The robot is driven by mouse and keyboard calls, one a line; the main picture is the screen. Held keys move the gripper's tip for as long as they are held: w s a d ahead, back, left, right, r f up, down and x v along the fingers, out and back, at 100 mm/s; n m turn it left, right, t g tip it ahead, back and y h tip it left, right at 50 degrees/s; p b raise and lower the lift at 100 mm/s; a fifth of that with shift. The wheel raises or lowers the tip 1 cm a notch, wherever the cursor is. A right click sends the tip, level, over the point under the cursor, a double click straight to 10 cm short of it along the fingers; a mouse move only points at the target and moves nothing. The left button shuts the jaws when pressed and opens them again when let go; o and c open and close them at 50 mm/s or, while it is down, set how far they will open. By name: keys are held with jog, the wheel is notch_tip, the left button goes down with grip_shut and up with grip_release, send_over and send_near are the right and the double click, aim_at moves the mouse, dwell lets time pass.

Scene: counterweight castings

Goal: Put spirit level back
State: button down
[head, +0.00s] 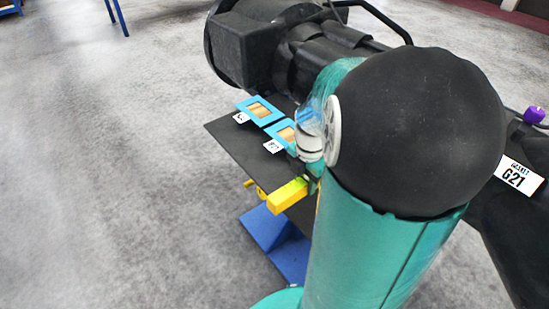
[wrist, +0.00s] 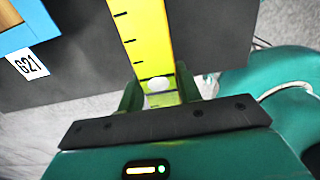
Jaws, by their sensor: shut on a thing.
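The spirit level is a yellow bar (head: 287,195) with black tick marks. In the wrist view the yellow bar (wrist: 145,40) runs from between my fingers up past the top edge, with a white oval spot near my grip. My gripper (wrist: 160,88) has its green fingers on both sides of the bar and is shut on it. In the head view my arm hides most of the gripper; the bar's end sticks out over the near side of a dark plate (head: 226,136). I cannot tell whether the bar touches the plate.
Two blue frames with tan insides, one farther (head: 254,104) and one nearer (head: 277,126), lie on the plate with white tags. A tag (wrist: 28,62) reads G21. A dark machine (head: 270,45) stands behind. A sign (head: 520,176) reads G21 at right. Open floor lies left.

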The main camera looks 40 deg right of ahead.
jog(key=shift+w+f, duration=0.45)
jog(key=shift+f, duration=0.05)
jog(key=shift+w+f, duration=0.2)
jog(key=shift+f, duration=1.55)
jog(key=c, duration=1)
grip_release()
jog(key=shift+f, duration=0.1)
jog(key=shift+o, duration=0.2)
